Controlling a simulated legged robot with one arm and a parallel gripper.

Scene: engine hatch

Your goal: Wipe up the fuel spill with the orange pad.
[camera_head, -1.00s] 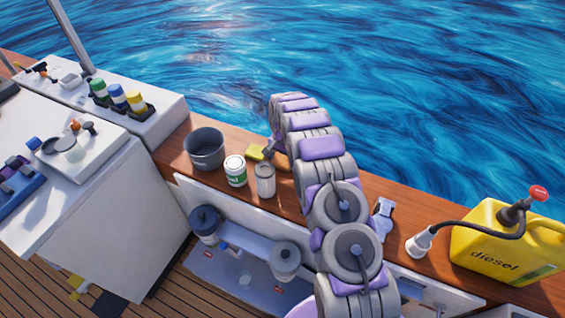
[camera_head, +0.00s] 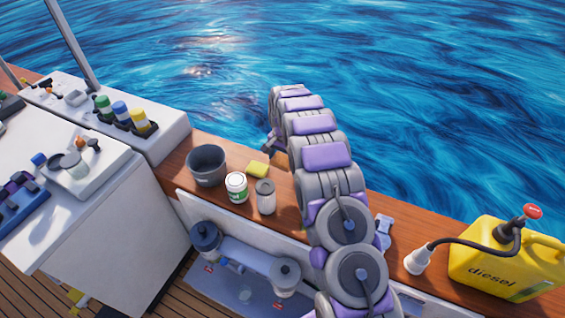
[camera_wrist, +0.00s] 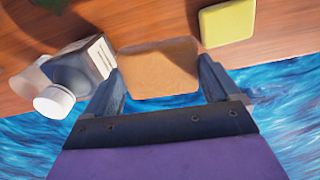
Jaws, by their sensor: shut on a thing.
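In the wrist view my gripper (camera_wrist: 158,70) is shut on the orange pad (camera_wrist: 158,67), whose flat brownish-orange face shows between the two fingers. In the head view my gripper (camera_head: 273,143) is at the far edge of the wooden ledge, mostly hidden by my arm. A bit of the pad (camera_head: 281,159) shows just below it. Inside the open hatch, a small pale patch (camera_head: 245,294) lies on the blue-grey floor; I cannot tell whether it is the fuel spill.
A yellow sponge (camera_head: 257,169), a dark pot (camera_head: 206,165), a white-green can (camera_head: 237,187) and a lidded jar (camera_head: 265,196) stand on the ledge. A yellow diesel can (camera_head: 506,258) is at right. A grey bottle (camera_wrist: 82,68) is near my left finger.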

